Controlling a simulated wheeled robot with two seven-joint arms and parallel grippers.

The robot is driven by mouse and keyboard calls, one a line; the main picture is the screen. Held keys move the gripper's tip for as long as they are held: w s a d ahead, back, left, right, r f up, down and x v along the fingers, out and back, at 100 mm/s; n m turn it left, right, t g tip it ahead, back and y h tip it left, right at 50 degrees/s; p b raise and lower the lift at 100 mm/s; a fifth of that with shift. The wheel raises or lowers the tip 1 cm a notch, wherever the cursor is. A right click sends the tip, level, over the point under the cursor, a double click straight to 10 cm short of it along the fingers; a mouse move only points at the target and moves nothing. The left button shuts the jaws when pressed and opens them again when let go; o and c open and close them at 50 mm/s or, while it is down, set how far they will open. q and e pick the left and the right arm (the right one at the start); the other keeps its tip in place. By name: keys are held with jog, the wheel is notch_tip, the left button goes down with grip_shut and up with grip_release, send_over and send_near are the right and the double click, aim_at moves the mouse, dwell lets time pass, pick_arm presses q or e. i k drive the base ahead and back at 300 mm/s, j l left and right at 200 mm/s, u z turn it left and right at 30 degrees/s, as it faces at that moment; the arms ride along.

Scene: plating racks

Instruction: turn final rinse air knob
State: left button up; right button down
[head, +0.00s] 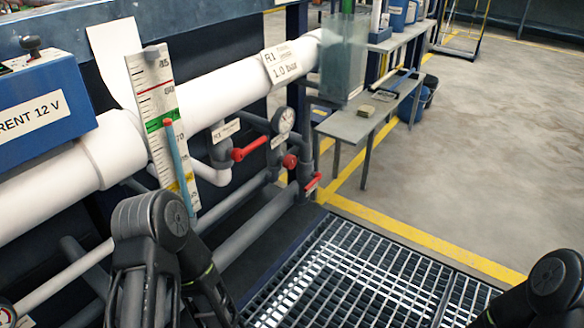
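Several red controls sit on the grey pipework below the white pipe. A round red knob (290,161) is beneath a round pressure gauge (283,120). A red lever handle (251,148) is to its left, and another red lever handle (313,182) is lower right. I cannot read which control is labelled final rinse air; the small tags are too blurred. My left arm shows at the lower left and my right arm at the lower right corner. Neither gripper's fingers can be seen, and neither arm touches the red controls in view.
A white pipe (225,83) runs across the left. A graduated scale (165,120) and a blue box (45,105) marked "RENT 12 V" are at the left. Metal grating (350,270) covers the floor in front. A grey bench (350,125) stands behind. Open floor lies right.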

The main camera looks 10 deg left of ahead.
aim_at(290, 162)
jog(key=i+l+u, duration=0.1)
jog(key=i+l, duration=0.4)
jog(key=l, duration=0.2)
jog(key=i+l+u, duration=0.15)
jog(key=i+l, duration=0.35)
jog(key=l, duration=0.25)
jog(key=i+l+u, duration=0.15)
jog(key=l, duration=0.25)
jog(key=i, duration=0.1)
